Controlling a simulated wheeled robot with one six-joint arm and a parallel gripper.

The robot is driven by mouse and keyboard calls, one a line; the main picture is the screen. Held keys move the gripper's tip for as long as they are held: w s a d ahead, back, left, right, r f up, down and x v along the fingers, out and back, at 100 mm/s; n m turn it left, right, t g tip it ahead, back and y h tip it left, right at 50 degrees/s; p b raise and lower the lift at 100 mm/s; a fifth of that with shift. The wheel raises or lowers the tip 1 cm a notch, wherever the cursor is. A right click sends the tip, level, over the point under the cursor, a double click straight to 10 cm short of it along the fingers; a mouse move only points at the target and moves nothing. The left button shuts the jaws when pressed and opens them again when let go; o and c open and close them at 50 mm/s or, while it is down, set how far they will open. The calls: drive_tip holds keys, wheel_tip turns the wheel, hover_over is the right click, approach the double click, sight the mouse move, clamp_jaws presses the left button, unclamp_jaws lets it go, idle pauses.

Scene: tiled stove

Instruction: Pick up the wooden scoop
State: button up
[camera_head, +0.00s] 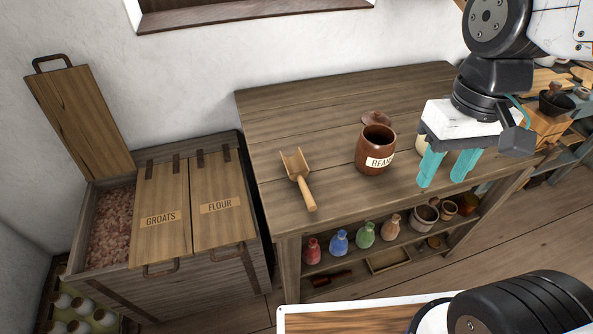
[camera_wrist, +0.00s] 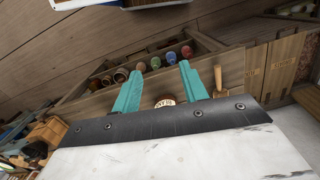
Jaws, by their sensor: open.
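The wooden scoop (camera_head: 300,179) lies on the left part of the wooden table (camera_head: 280,110), its bowl toward the back and its handle toward the front edge. In the wrist view the scoop (camera_wrist: 218,78) shows just right of the right finger, partly cut off by my gripper's body. My gripper (camera_head: 441,182) has two teal fingers, open and pointing down, with nothing between them. It is over the right part of the table, well to the right of the scoop. The gripper (camera_wrist: 158,72) also shows in the wrist view.
A brown jar labelled BEANS (camera_head: 376,150) stands between scoop and gripper, its lid (camera_head: 377,118) behind it. A pale object is partly hidden behind my gripper. Several coloured bottles (camera_head: 339,241) stand on the shelf below. A chest (camera_head: 190,205) with one raised lid stands left.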

drive_tip(key=w+a+f+n+g+y, duration=0.1)
drive_tip(key=w+a+f+n, duration=0.1)
drive_tip(key=w+a+f, duration=1.2)
drive_tip(key=t+y, duration=0.1)
hover_over(303, 182)
drive_tip(key=d, duration=0.2)
drive_tip(key=f, duration=0.2)
drive_tip(key=shift+m, duration=0.4)
drive_tip(key=x, duration=0.7)
drive_tip(key=shift+w+a+r, duration=0.1)
drive_tip(key=shift+w+a, duration=0.15)
drive_tip(key=shift+w, duration=0.05)
clamp_jaws()
